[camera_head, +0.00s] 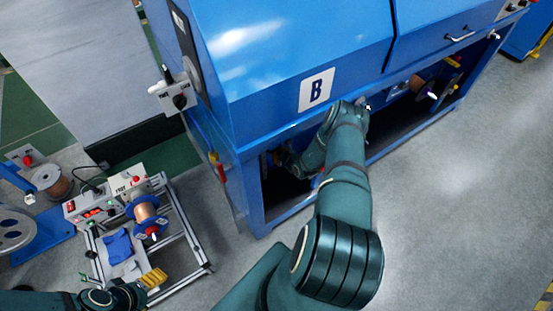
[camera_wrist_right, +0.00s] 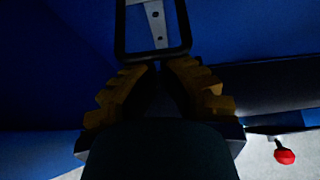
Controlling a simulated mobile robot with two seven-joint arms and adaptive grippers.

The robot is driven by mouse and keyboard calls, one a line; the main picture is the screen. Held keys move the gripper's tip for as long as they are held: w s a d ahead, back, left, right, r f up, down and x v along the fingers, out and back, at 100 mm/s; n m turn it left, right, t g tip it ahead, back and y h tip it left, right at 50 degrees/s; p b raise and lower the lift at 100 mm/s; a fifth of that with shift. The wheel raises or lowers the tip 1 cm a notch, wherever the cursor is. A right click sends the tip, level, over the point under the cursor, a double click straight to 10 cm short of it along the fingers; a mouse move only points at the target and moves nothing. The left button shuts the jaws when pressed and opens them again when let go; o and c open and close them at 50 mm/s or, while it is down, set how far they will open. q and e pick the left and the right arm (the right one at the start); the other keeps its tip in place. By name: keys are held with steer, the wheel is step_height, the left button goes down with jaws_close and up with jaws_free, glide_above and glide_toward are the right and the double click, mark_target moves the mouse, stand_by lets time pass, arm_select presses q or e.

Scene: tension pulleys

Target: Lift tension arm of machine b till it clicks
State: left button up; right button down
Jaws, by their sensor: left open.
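Machine B (camera_head: 250,75) is a large blue cabinet with a white "B" label (camera_head: 317,90). My right arm reaches into its dark lower opening, so the right gripper is mostly hidden in the head view. In the right wrist view, the right gripper's (camera_wrist_right: 160,68) yellow ridged fingertips are close together, just below a black rectangular loop (camera_wrist_right: 120,30). A grey strip with holes (camera_wrist_right: 156,22) shows inside the loop. I cannot tell whether the fingers touch or hold the loop, or whether it belongs to the tension arm. My left gripper (camera_head: 152,279) is open at the lower left.
A metal-frame stand (camera_head: 195,250) with a copper spool (camera_head: 147,212) and a blue cloth (camera_head: 118,245) is at the lower left, near the left gripper. A switch box (camera_head: 177,97) sticks out from the cabinet's left side. Grey floor at right is clear.

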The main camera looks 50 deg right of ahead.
arm_select(q)
steer(key=shift+w+a+r+p, duration=0.25)
steer(key=shift+r+p, duration=0.2)
steer(key=shift+r, duration=0.15)
arm_select(e)
steer(key=shift+w+r, duration=0.2)
steer(key=shift+r, duration=0.35)
steer(key=shift+w+r, duration=0.15)
steer(key=shift+r, duration=0.4)
steer(key=shift+s+d+f, duration=0.1)
